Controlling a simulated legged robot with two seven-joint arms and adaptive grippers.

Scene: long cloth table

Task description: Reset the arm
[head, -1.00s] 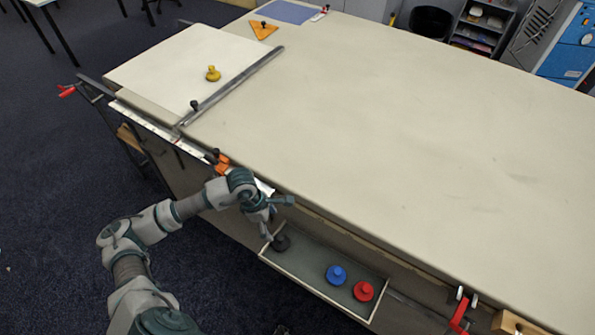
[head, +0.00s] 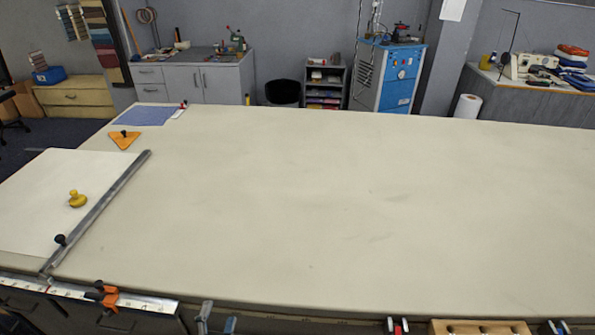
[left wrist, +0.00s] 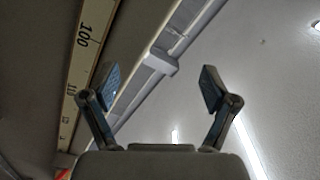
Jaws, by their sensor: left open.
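My left gripper (head: 217,318) shows at the bottom edge of the head view, with its two fingertips pointing up just in front of the table's near edge. The rest of my left arm is below the picture. In the left wrist view the two fingers (left wrist: 161,88) are spread apart with nothing between them. That camera looks up past a ruler strip (left wrist: 88,45) with printed numbers. My right gripper is not in view.
The cloth table (head: 350,210) is mostly clear. At its left lie a white sheet (head: 40,190) with a yellow knobbed weight (head: 77,199), a metal bar (head: 105,205) and an orange triangle (head: 124,140). An orange clamp (head: 107,297) and a wooden block (head: 480,328) sit along the near edge.

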